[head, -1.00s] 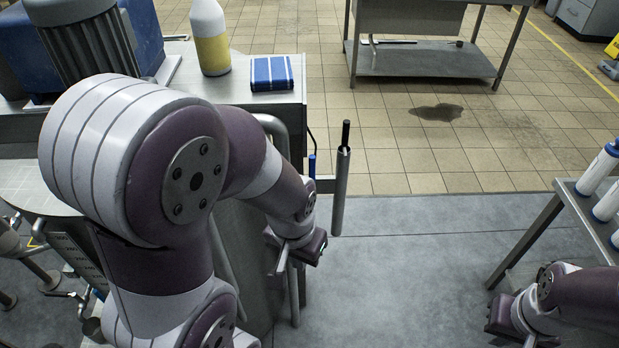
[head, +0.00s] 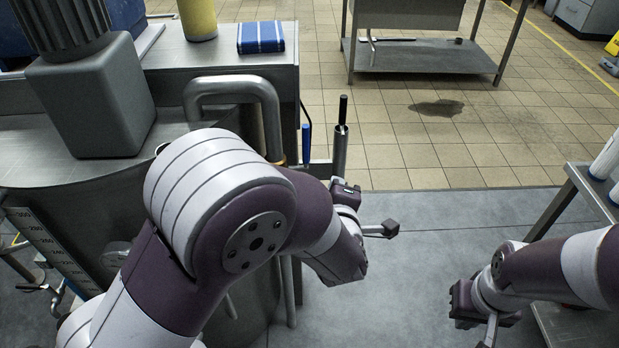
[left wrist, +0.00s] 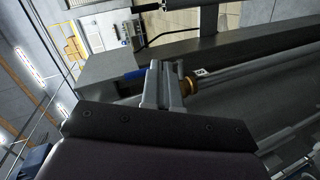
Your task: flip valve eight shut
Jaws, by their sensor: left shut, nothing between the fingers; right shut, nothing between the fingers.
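A blue lever handle (head: 306,143) stands upright at the tank's right edge in the head view. It also shows in the left wrist view (left wrist: 136,74), just left of my fingers. A brass collar (left wrist: 188,85) and a small white tag (left wrist: 200,72) sit on the pipe beside it. I cannot read the number. My left gripper (head: 345,192) is below and right of the handle; in the left wrist view its grey fingers (left wrist: 162,85) are shut and overlap the valve. Contact is unclear. My right gripper (head: 464,303) is shut and empty, far from the valve.
A grey post (head: 341,150) stands right of the handle. A bent pipe (head: 240,84) rises left of it. A bench (head: 570,215) stands at right; the floor between is free.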

